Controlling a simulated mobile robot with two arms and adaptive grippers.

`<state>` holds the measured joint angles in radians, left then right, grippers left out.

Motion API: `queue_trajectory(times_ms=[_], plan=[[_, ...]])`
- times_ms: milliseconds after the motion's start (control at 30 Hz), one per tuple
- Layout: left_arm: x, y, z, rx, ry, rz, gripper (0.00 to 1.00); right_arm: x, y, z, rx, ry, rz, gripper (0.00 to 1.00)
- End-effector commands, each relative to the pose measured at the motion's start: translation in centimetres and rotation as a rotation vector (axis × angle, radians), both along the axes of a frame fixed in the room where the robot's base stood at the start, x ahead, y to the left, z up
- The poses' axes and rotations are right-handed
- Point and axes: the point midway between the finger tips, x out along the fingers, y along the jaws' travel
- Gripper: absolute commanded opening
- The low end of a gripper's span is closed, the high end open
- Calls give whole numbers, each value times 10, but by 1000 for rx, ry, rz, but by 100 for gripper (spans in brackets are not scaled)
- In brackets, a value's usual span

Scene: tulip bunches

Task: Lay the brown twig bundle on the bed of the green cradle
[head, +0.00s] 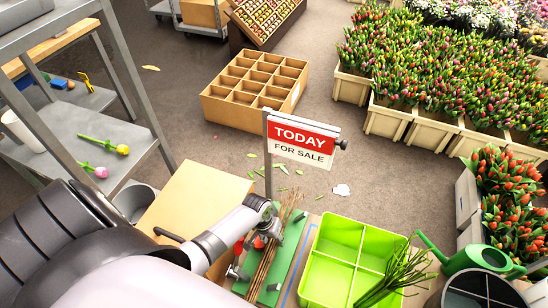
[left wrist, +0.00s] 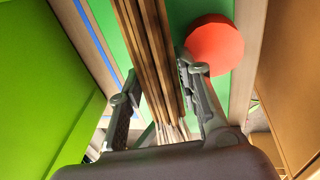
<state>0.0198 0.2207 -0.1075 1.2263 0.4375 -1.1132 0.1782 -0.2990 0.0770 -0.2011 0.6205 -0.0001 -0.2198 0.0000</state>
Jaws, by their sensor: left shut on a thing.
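The brown twig bundle (head: 268,264) is a long, thin sheaf of sticks. My left gripper (head: 255,279) is shut around it, with one finger on each side; the left wrist view also shows the bundle (left wrist: 148,45) between the fingers (left wrist: 157,72). The bundle is over the flat green bed of the cradle (head: 294,241), running roughly along it. The green also shows behind the bundle in the left wrist view (left wrist: 184,14). I cannot tell whether the bundle touches the bed. A red round part (left wrist: 214,45) is beside the bundle. My right gripper is not in view.
A lime-green divided box (head: 340,232) with green stems (head: 397,275) stands just right of the cradle. A "TODAY FOR SALE" sign (head: 302,140) rises behind it. A cardboard-coloured box (head: 193,205) is to the left. A green watering can (head: 482,258) is at right.

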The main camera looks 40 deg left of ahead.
Motion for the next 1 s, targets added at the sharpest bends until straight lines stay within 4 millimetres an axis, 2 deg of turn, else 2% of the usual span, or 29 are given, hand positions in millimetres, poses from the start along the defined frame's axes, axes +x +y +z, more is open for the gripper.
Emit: queue_trajectory(times_ms=[267, 300, 633, 1000], plan=[[0, 0, -1, 0, -1, 0, 0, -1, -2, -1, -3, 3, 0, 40], [0, 0, -1, 0, -1, 0, 32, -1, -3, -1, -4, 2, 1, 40], [0, 0, -1, 0, 0, 0, 54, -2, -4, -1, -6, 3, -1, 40], [0, 1, 1, 1, 0, 0, 55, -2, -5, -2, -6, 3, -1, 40]])
